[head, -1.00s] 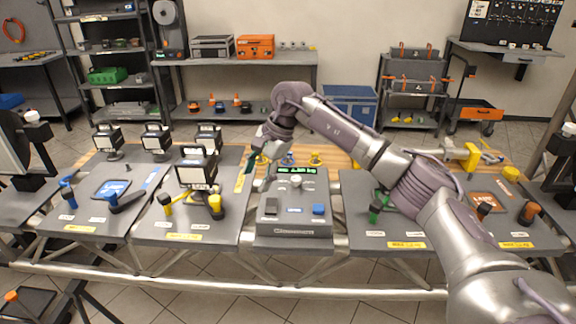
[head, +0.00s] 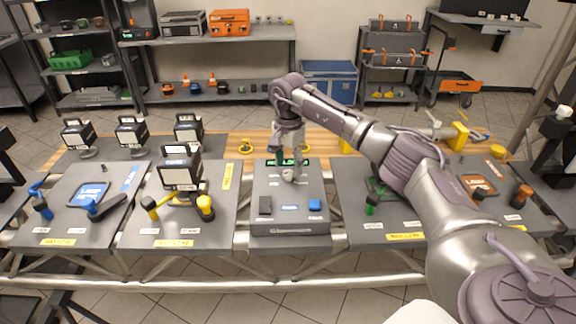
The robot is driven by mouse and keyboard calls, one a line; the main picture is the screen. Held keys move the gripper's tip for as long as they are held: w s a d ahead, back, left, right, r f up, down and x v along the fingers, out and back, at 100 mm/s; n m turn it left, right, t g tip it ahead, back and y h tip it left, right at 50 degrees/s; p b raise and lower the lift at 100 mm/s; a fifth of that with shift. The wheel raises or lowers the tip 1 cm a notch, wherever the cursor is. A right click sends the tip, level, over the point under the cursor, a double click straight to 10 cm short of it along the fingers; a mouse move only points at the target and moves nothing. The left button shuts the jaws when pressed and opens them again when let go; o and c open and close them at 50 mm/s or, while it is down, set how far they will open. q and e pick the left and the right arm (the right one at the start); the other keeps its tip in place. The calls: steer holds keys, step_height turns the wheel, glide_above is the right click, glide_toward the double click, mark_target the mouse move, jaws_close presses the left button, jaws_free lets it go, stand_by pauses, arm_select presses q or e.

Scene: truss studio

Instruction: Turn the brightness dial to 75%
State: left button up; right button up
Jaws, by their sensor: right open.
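The grey control box (head: 290,228) stands at the middle of the bench. Its small round dial (head: 289,175) is on the upper middle of the top face, just below a green lit display (head: 271,162). The display is partly covered and its reading cannot be made out. My right gripper (head: 288,168) points down over the box with its fingers spread, right at the dial. Whether the fingers touch the dial cannot be told. My left gripper is not in view.
A black switch (head: 265,206) and a blue button (head: 315,205) are on the box's front part. Several work lamps (head: 181,172) stand to the left.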

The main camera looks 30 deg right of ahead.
steer(key=shift+f, duration=0.5)
steer(key=shift+s+f, duration=0.1)
steer(key=shift+f, duration=0.45)
steer(key=c, duration=0.5)
jaws_close()
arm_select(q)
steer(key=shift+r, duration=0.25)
